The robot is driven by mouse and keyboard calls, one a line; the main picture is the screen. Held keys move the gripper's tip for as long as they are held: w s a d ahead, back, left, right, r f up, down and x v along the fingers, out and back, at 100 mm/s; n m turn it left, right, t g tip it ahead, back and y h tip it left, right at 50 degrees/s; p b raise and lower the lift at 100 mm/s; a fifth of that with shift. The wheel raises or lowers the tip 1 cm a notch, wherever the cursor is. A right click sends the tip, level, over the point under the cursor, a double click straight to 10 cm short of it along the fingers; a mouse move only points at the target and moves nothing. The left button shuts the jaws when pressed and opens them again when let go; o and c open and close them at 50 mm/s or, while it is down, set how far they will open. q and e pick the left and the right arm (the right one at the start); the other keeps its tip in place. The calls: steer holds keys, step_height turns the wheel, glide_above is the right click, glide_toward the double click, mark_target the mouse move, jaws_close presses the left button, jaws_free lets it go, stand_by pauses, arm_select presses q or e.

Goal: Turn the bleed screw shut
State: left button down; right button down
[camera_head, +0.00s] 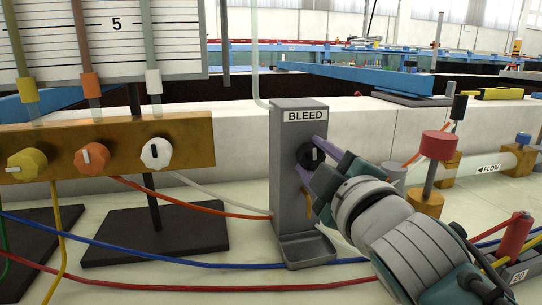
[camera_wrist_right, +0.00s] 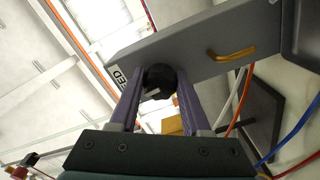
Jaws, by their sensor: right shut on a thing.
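The bleed screw (camera_head: 311,155) is a round black knob with a pale pointer line, on the front of a grey post (camera_head: 286,180) labelled BLEED. In the head view its pointer stands close to upright. My right gripper (camera_head: 309,159) comes in from the lower right, its two purple fingers shut on either side of the knob. In the right wrist view the knob (camera_wrist_right: 158,80) sits between the tips of my right gripper (camera_wrist_right: 158,88). The fingers hide part of its rim. My left gripper is not in view.
A brass spout (camera_head: 308,200) sticks out below the knob, above a grey tray (camera_head: 308,248). At left, a brass block (camera_head: 200,140) carries yellow, orange and white knobs. Red and blue hoses cross the bench. A red-topped valve (camera_head: 438,146) stands right of my gripper.

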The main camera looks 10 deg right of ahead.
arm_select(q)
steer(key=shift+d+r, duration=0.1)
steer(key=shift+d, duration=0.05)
arm_select(e)
steer(key=shift+m, duration=0.6)
steer(key=shift+c, duration=1.9)
jaws_free()
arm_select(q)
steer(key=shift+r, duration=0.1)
arm_select(e)
steer(key=shift+s, duration=0.1)
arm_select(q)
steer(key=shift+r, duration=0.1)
arm_select(e)
steer(key=shift+s, duration=0.35)
arm_select(q)
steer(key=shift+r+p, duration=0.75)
steer(key=shift+p, duration=0.2)
arm_select(e)
steer(key=s, duration=0.9)
steer(key=shift+d, duration=0.15)
